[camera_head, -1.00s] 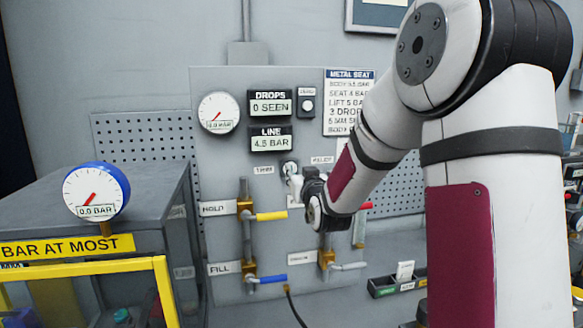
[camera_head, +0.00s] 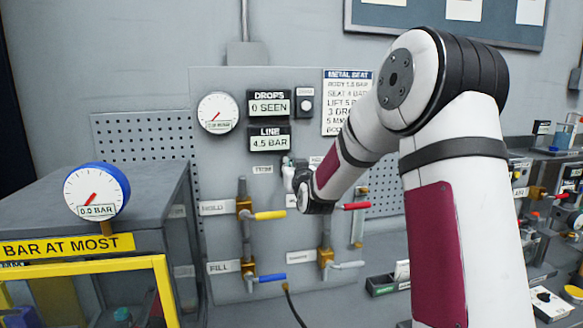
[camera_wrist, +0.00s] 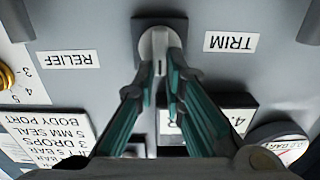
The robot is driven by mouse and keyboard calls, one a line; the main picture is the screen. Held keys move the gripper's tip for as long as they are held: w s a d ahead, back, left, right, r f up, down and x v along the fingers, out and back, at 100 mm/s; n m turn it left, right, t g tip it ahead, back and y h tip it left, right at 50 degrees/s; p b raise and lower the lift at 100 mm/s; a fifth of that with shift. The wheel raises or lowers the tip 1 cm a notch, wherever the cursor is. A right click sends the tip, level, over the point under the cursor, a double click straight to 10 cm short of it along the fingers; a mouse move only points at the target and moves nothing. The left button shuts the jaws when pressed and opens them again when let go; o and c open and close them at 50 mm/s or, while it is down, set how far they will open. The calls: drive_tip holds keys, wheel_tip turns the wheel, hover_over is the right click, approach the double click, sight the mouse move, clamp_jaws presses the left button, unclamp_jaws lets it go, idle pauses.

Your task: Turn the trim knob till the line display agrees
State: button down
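The trim knob (camera_wrist: 158,42) is a pale round knob with a raised grip bar, beside the TRIM label (camera_wrist: 230,42) in the wrist view. My gripper (camera_wrist: 161,68) has its teal-sided fingers on both sides of the grip bar and looks closed on it. In the head view my wrist hides most of the knob. The line display (camera_head: 269,138) reads 4.5 BAR. Above it the drops display (camera_head: 269,103) reads 0 SEEN. The round panel gauge (camera_head: 218,113) has a red needle; its small reading is unclear.
A yellow-handled valve (camera_head: 270,215), a blue-handled valve (camera_head: 272,278) and a red handle (camera_head: 355,206) stick out around my wrist. A blue-rimmed gauge (camera_head: 96,192) reading 0.0 BAR stands at left above a yellow guard frame (camera_head: 90,268). A small dark tray (camera_head: 381,286) sits lower right.

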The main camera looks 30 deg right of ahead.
idle(0.3)
drive_tip(key=shift+w+a+f+n+b, duration=0.15)
drive_tip(key=shift+n+b, duration=0.55)
drive_tip(key=shift+n, duration=0.7)
drive_tip(key=shift+a+r+n+b, duration=0.1)
drive_tip(key=shift+a+n+b, duration=0.15)
drive_tip(key=shift+n+b, duration=0.8)
drive_tip(key=shift+n+p, duration=0.3)
drive_tip(key=shift+n, duration=0.25)
drive_tip(key=c, duration=1.7)
unclamp_jaws()
drive_tip(key=shift+o, duration=0.2)
drive_tip(key=v, duration=1.2)
